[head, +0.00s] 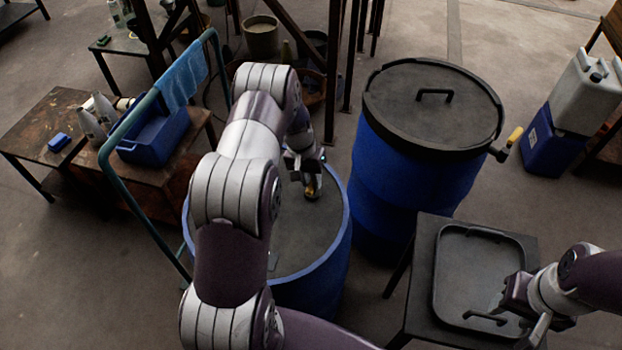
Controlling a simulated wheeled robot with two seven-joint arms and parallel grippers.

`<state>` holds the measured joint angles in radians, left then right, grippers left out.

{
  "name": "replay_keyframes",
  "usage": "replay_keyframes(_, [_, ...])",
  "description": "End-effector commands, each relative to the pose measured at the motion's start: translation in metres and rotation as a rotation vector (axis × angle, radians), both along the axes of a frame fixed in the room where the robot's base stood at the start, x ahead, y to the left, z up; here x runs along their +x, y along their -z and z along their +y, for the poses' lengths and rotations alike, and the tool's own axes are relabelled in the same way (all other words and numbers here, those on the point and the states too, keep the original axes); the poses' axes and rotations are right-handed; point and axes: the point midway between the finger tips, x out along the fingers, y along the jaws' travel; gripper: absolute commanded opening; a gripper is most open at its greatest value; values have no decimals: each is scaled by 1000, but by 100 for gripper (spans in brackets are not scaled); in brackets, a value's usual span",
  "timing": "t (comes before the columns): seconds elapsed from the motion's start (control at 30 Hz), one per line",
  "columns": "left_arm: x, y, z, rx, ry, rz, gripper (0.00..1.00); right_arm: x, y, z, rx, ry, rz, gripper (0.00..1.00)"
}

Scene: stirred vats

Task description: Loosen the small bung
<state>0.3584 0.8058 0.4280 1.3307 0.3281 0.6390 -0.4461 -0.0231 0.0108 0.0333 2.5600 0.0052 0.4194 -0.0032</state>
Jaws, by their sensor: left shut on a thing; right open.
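A closed blue drum (341,240) with a flat dark top stands in the middle of the head view, partly behind my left arm. My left gripper (308,180) is over the right part of this top, pointing down. It is shut on a small brass-coloured piece, which looks like the small bung (313,190). The jaws hide part of it, and I cannot tell whether it is still seated in the top. My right gripper (516,322) is open and empty at the lower right, over the black tray.
A second blue drum (410,190) with a black handled lid and a side tap (509,139) stands behind right. The black tray (440,262) lies on a dark stand with a dark bar in it. A green rail (130,122) with a blue cloth stands left. Canisters are at far right.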

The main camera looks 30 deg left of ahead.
Motion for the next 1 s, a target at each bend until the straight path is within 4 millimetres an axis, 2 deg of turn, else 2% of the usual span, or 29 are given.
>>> replay_keyframes(0.23, [2, -2, 1, 3, -61, -7, 0, 0, 1, 0, 0, 0, 0, 47])
replay_keyframes(0.7, [2, -2, 1, 3, -72, -8, 0, 0, 1, 0, 0, 0, 0, 47])
replay_keyframes(0.73, [2, -2, 1, 3, -72, -8, 30, 0, 1, 0, 0, 0, 0, 47])
replay_keyframes(0.8, [2, -2, 1, 2, -71, -6, 48, 0, 1, 0, 0, 0, 0, 47])
replay_keyframes(1.0, [1, -1, 0, 2, -70, -3, 48, 0, 1, 0, 0, 0, 0, 47])
